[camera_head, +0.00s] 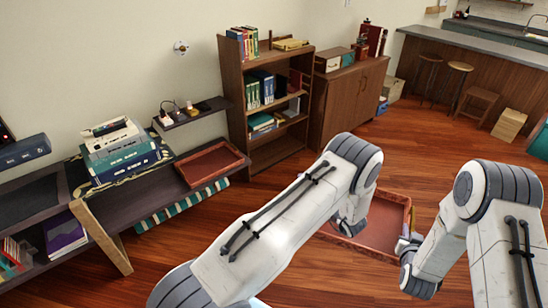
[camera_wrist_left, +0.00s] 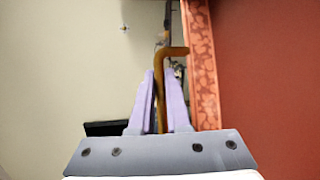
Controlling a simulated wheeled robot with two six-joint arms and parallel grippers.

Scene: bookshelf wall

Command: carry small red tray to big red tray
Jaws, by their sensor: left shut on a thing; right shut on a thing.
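The small red tray (camera_head: 388,212) is held up in front of me between my two arms, above the wooden floor. Its inside looks empty where it shows. My left gripper (camera_wrist_left: 160,95) is shut on a brown handle of this tray, beside its patterned red wall (camera_wrist_left: 203,70) in the left wrist view. In the head view the left arm hides the left fingers and part of the tray. My right gripper (camera_head: 407,246) is shut at the tray's right side; its fingertips are small and partly hidden. The big red tray (camera_head: 213,163) lies empty on the low dark shelf to the left.
A stack of books (camera_head: 120,150) stands left of the big tray on the low shelf (camera_head: 140,207). A small wall shelf (camera_head: 193,113) is above. A bookcase (camera_head: 240,125) and cabinet (camera_head: 345,100) stand behind. Open floor (camera_head: 440,140) lies toward the stools.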

